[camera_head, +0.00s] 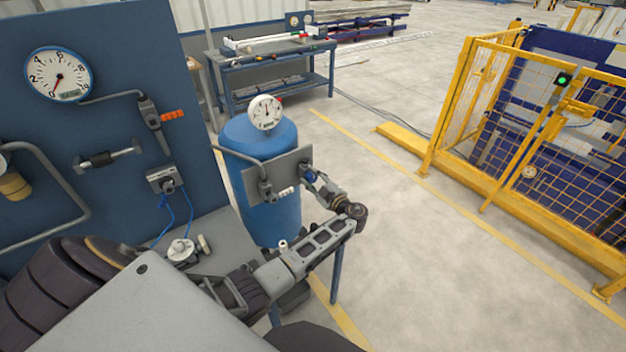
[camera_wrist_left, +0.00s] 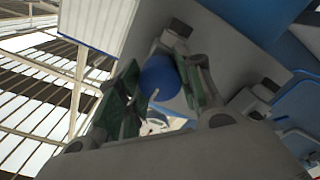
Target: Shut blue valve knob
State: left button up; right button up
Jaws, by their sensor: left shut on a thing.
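The blue valve knob (camera_wrist_left: 160,78) sits between the two fingers of my left gripper (camera_wrist_left: 163,88) in the left wrist view, close to a grey plate. In the head view the blue knob (camera_head: 310,177) is a small patch at the right side of the grey plate (camera_head: 291,168) in front of the blue tank. My left gripper (camera_head: 319,184) reaches it from the right and is shut on it. The fingers hide part of the knob. My right gripper is not in view.
The blue tank (camera_head: 268,217) carries a round gauge (camera_head: 265,112). A second valve with a white handle (camera_head: 286,191) is left of the knob. A blue panel (camera_head: 120,60) with gauge and pipes stands left. A yellow fence (camera_head: 470,90) is right, with open floor between.

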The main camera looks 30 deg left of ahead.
pick_arm(q)
jog(key=shift+f+m+b, duration=0.15)
jog(key=shift+m+b, duration=0.55)
jog(key=shift+b, duration=0.4)
jog(key=shift+m+b, duration=1.1)
jog(key=shift+b, duration=0.1)
jog(key=shift+m+b, duration=1.6)
jog(key=shift+m, duration=0.4)
jog(key=shift+m+b, duration=0.35)
jog(key=shift+m, duration=0.85)
jog(key=shift+m+b, duration=0.45)
jog(key=shift+m, duration=0.25)
jog(key=m, duration=0.2)
jog(key=shift+m, duration=0.3)
jog(key=m, duration=0.2)
jog(key=shift+m, duration=1)
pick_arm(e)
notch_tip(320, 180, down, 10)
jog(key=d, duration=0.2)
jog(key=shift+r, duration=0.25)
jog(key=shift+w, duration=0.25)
